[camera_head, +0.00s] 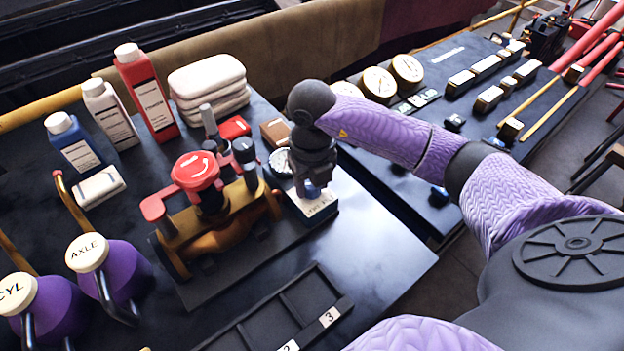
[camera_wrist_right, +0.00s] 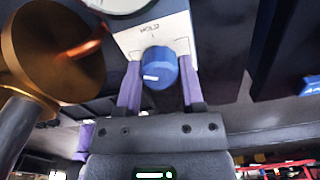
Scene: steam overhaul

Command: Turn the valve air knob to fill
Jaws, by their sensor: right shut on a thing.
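The valve air knob (camera_wrist_right: 160,68) is blue with a white mark, seen in the right wrist view on the white face of a small box (camera_wrist_right: 182,25). Lettering that looks like "HOLD" is printed above the knob; a fill label cannot be read. My right gripper (camera_wrist_right: 160,85) has one purple finger on each side of the knob and is shut on it. In the head view my right gripper (camera_head: 312,185) points down over the box (camera_head: 322,208), hiding most of the knob. My left gripper is not in view.
A brass valve with a red round cap (camera_head: 195,170) stands just left of the box. A gauge (camera_head: 281,162) is close behind. Bottles and folded cloths (camera_head: 208,85) stand at the back left. A black compartment tray (camera_head: 285,310) lies in front. Bare table shows right of the tray.

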